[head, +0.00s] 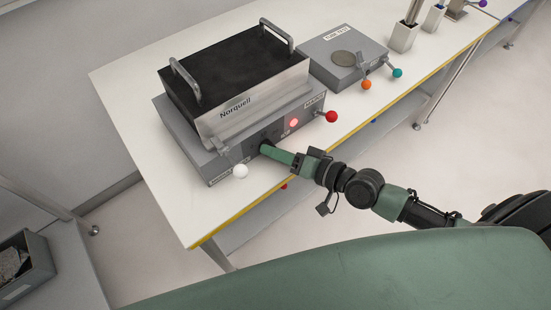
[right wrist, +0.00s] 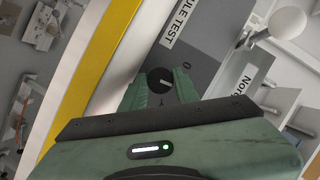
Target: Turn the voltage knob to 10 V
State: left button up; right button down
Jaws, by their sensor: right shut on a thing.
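The voltage knob (right wrist: 160,80) is a round black knob with a light pointer line on the grey front panel of the Norquell unit (head: 228,140). In the right wrist view it sits between the two green fingers of my right gripper (right wrist: 161,88), which is shut on it. In the head view my right gripper (head: 268,150) reaches the front panel from the right and hides most of the knob. The scale marks around the knob are too small to read, apart from a "0" beside it. My left gripper is not in view.
A grey box (head: 343,60) with orange and teal levers stands farther right. The yellow-edged table (head: 130,125) has free room in front.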

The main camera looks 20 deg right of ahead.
jog(key=shift+f+m+b, duration=0.2)
jog(key=shift+m+b, duration=0.3)
jog(key=shift+b, duration=0.35)
jog(key=shift+r+y, duration=0.15)
jog(key=shift+y, duration=0.25)
jog(key=c, duration=1.1)
grip_release()
jog(key=shift+o, duration=0.2)
